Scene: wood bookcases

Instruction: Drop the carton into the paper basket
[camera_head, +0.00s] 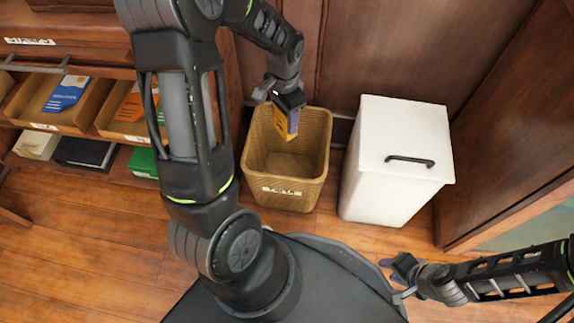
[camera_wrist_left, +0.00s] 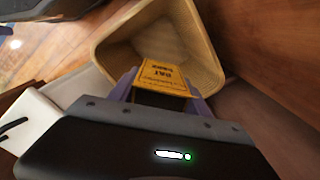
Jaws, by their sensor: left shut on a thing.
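The carton (camera_head: 281,124) is yellow-orange with dark lettering, and it also shows in the left wrist view (camera_wrist_left: 162,73). My left gripper (camera_head: 292,122) is shut on the carton and holds it over the open mouth of the paper basket. The basket (camera_head: 285,200) is tan and woven, stands on the floor and has a white label on its front. Its rim and inner wall show in the left wrist view (camera_wrist_left: 205,62). My right gripper (camera_head: 387,264) is low at the right, away from the basket; its finger opening is not clear.
A white lidded bin (camera_head: 396,185) with a dark handle stands right of the basket. A wooden bookcase (camera_head: 85,60) at the left holds trays, with a blue booklet (camera_head: 67,94) and an orange booklet (camera_head: 130,103). Wood panels close off the back. Floor at the lower left is free.

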